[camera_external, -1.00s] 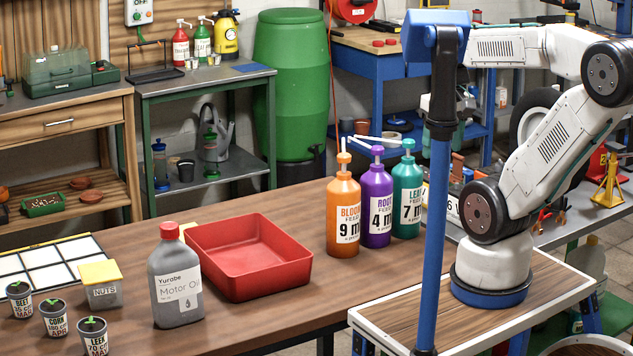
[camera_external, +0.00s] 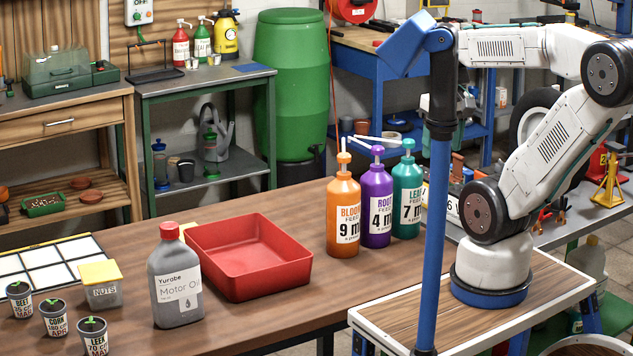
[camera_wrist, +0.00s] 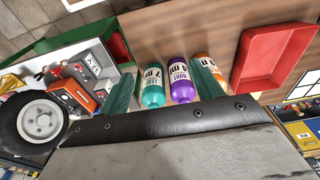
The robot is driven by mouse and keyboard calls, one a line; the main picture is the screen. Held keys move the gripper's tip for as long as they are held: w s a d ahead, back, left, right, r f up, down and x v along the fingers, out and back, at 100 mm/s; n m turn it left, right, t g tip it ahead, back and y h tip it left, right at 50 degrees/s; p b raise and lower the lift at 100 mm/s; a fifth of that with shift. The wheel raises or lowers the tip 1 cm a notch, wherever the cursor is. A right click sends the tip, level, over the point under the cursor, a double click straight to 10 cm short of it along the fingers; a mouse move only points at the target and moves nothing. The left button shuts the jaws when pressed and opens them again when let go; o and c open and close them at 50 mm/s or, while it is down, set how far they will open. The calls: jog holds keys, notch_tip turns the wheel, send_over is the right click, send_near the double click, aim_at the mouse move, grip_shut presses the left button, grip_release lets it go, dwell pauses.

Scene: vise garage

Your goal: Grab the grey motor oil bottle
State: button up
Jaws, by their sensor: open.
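The grey motor oil bottle (camera_external: 176,279) stands upright on the wooden bench, in front of the red tray (camera_external: 228,273), at the lower left of the external view. It has a red cap and a white label. It does not show in the wrist view. My gripper (camera_wrist: 165,85) shows two green fingers, spread apart with nothing held between them. The coloured pump bottles appear beyond and between the fingers.
Orange (camera_external: 343,218), purple (camera_external: 377,208) and teal (camera_external: 408,200) pump bottles stand right of the tray. A nuts box (camera_external: 99,286) and seedling cups (camera_external: 54,319) stand left of the oil bottle. The bench right of the oil bottle, in front of the tray, is clear.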

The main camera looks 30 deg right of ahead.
dwell(0.3)
jog(key=shift+o, duration=1.2)
